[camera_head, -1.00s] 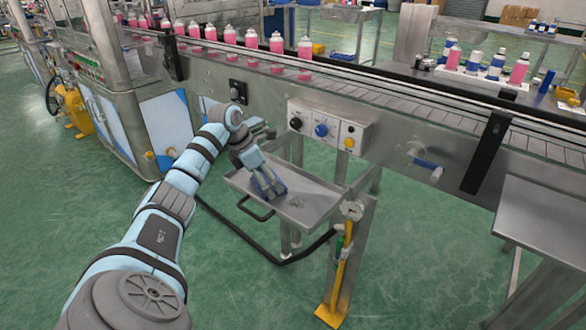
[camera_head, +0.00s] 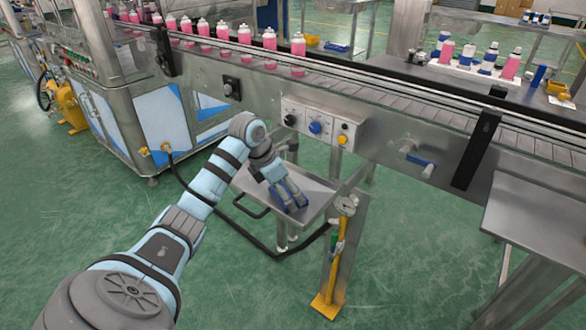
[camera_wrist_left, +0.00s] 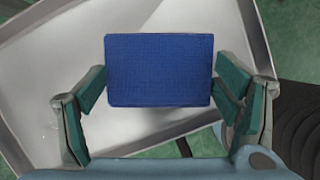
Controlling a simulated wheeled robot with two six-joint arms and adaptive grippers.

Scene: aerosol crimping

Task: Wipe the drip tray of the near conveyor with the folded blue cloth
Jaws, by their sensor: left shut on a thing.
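The drip tray (camera_head: 319,193) is a shallow metal tray under the near conveyor (camera_head: 375,131). My left gripper (camera_head: 288,200) is over the tray, pointing down into it. It is shut on the folded blue cloth (camera_head: 281,196), which is mostly hidden by the fingers in the head view. In the left wrist view the cloth (camera_wrist_left: 160,70) is a flat blue rectangle between the two fingers, with the grey tray (camera_wrist_left: 60,60) behind it. I cannot tell for sure whether the cloth touches the tray floor. My right gripper is not in view.
A control box (camera_head: 320,126) with knobs sits above the tray. A yellow post (camera_head: 332,270) with a gauge stands at its right. A crank handle (camera_head: 417,160) sticks out of the conveyor. A metal table (camera_head: 535,215) is at the right. Pink cans (camera_head: 245,36) stand on the belt.

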